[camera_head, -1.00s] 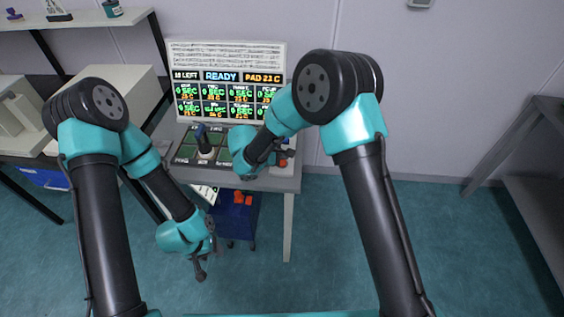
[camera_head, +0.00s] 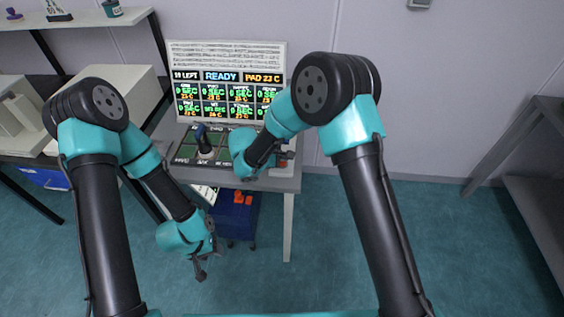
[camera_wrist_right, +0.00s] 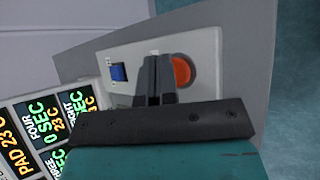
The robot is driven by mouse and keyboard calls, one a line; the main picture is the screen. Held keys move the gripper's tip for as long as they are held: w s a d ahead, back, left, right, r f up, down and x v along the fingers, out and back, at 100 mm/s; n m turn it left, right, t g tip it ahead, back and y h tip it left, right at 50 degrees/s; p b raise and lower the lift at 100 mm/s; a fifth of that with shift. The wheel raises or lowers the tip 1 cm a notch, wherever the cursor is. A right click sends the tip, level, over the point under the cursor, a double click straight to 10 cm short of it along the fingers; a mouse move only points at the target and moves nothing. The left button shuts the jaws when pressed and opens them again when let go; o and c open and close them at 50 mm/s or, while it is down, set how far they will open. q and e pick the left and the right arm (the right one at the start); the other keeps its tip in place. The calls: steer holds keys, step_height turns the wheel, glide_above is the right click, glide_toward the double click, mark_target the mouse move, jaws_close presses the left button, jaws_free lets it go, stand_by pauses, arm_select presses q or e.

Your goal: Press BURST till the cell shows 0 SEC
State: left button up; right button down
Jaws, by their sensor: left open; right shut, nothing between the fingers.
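The display (camera_head: 228,97) stands at the back of the bench and reads READY and PAD 23 C. Most of its cells appear to read 0 SEC; one lower-row cell shows a longer, blurred figure. In the right wrist view, a pale panel (camera_wrist_right: 130,53) bears a blue button (camera_wrist_right: 118,72) and a round red button (camera_wrist_right: 182,70). I cannot read a BURST label. My right gripper (camera_wrist_right: 156,65) is shut and empty, over the panel between the two buttons; contact cannot be told. My left gripper (camera_head: 202,272) is open and empty, low in front of the bench.
A dark tray with green pads (camera_head: 186,152) lies on the bench before the display, with a dark-handled tool (camera_head: 202,138) standing there. A blue bin (camera_head: 232,222) with red pieces is below the bench. A grey table (camera_head: 535,150) is far right. Floor between is clear.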

mark_target(282, 163)
steer(key=shift+f, duration=0.7)
stand_by(1.1)
steer(key=shift+r, duration=1.05)
steer(key=shift+r, duration=2.55)
